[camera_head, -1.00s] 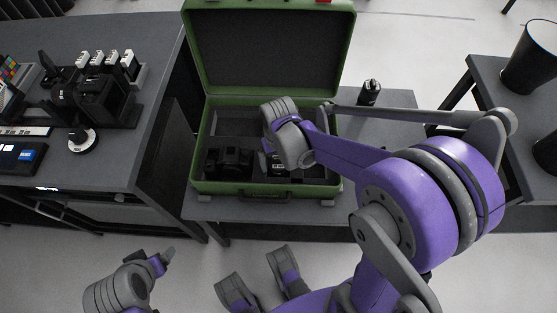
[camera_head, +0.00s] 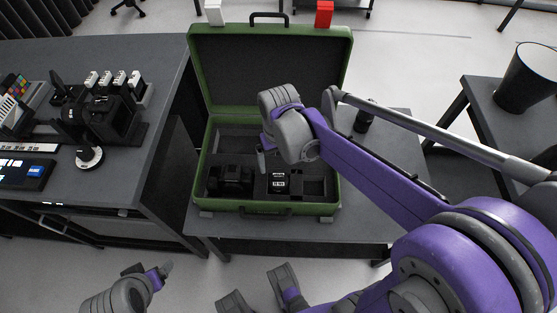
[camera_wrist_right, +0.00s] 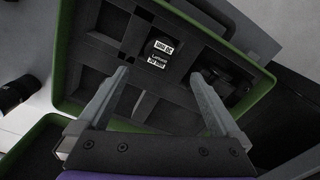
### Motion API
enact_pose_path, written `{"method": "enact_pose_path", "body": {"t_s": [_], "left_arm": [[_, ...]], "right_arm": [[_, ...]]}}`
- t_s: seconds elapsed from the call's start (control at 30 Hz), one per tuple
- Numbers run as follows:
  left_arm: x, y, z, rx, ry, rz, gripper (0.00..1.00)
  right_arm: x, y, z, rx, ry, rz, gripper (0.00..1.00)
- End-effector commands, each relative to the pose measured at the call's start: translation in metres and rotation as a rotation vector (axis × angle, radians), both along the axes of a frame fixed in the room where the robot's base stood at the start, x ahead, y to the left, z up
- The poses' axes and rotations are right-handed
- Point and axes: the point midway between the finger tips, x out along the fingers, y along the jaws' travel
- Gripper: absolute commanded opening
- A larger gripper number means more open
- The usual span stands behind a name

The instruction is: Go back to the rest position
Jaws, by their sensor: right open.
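My right gripper (camera_head: 264,160) hangs above the open green case (camera_head: 322,209), at the end of the purple arm reaching in from the right. In the right wrist view its two fingers (camera_wrist_right: 159,74) are spread wide with nothing between them. Beyond the fingertips a labelled black lens (camera_wrist_right: 158,55) sits in a foam compartment; it also shows in the head view (camera_head: 279,183). A black camera (camera_head: 231,179) lies in the compartment to its left. My left gripper (camera_head: 152,272) is low at the bottom left, apart from the tables; its finger gap is unclear.
The case's raised lid (camera_head: 270,70) stands behind my right gripper. A dark cylinder (camera_head: 364,116) stands on the table right of the case. The left table (camera_head: 120,180) holds several devices. A black container (camera_head: 528,75) stands on the right table.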

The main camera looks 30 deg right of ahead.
Motion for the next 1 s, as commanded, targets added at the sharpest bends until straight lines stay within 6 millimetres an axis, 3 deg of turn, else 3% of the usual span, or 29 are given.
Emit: {"method": "enact_pose_path", "body": {"t_s": [0.37, 0.47, 0.7, 1.0], "left_arm": [[0.0, 0.0, 0.004, 0.0, -0.001, 0.0, 0.8], [0.001, 0.0, 0.017, 0.0, -0.005, 0.0, 0.8], [0.009, 0.0, 0.069, 0.0, -0.023, 0.0, 0.8], [0.019, 0.0, 0.109, 0.0, -0.043, 0.0, 0.8]], "right_arm": [[-0.004, 0.001, 0.006, -0.001, -0.012, 0.005, 1.0], [-0.016, 0.006, 0.023, -0.004, -0.056, 0.02, 1.0], [-0.064, 0.021, 0.078, -0.021, -0.262, 0.089, 1.0], [-0.094, 0.032, 0.105, -0.036, -0.452, 0.149, 1.0]]}}
